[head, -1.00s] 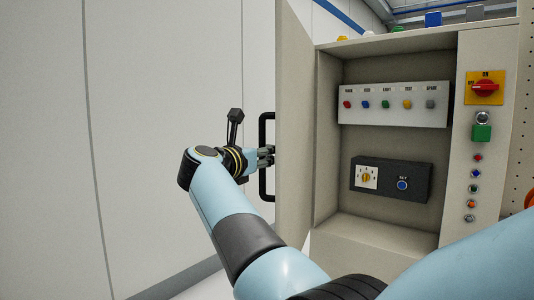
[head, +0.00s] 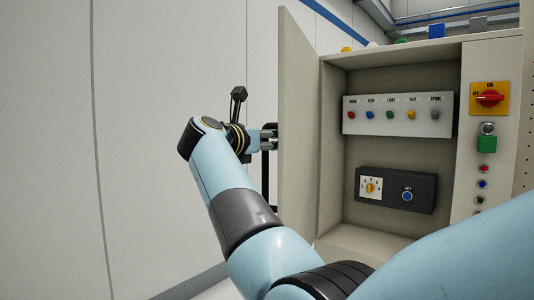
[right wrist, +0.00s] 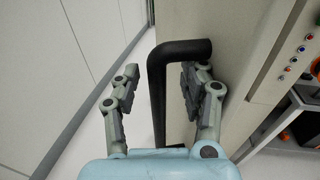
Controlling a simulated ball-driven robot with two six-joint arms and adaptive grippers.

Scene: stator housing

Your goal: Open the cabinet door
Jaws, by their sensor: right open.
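The cabinet door (head: 299,130) stands swung open at the left side of the cabinet (head: 390,60), and the inside shows. Its black bar handle (head: 267,190) is on the door's outer, left face. My right gripper (head: 268,140) is at the upper part of the handle. In the right wrist view, my right gripper (right wrist: 157,82) is open, with the handle (right wrist: 157,110) passing between its fingers. The handle's bent top is closer to the right finger, and I cannot tell whether they touch. The left gripper is not in view.
Inside the cabinet are a white button panel (head: 397,116) and a dark control box (head: 396,190). A red rotary switch (head: 489,98) and several buttons line the right column. A pale wall (head: 180,80) stands at the left, with free room before it.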

